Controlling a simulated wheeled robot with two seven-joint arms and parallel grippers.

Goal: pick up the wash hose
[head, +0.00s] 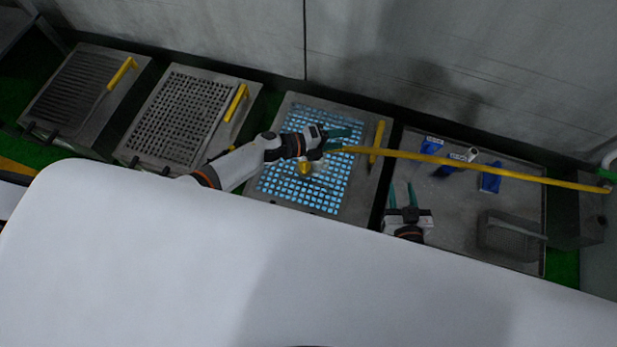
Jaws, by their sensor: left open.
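The yellow wash hose (480,168) runs from the fitting at the right wall, above the grey tray, to the lit perforated panel. Its left end is close to my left gripper (342,138). The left gripper is open, with its teal fingers above the lit panel just over the hose end. I cannot tell whether they touch the hose. A small yellow and white part (305,167) shows just below the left wrist. My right gripper (402,192) is open and empty at the left edge of the tray, below the hose, fingers pointing away from me.
The lit panel (270,186) has a yellow handle (377,142) at its right. A grey wall stands behind.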

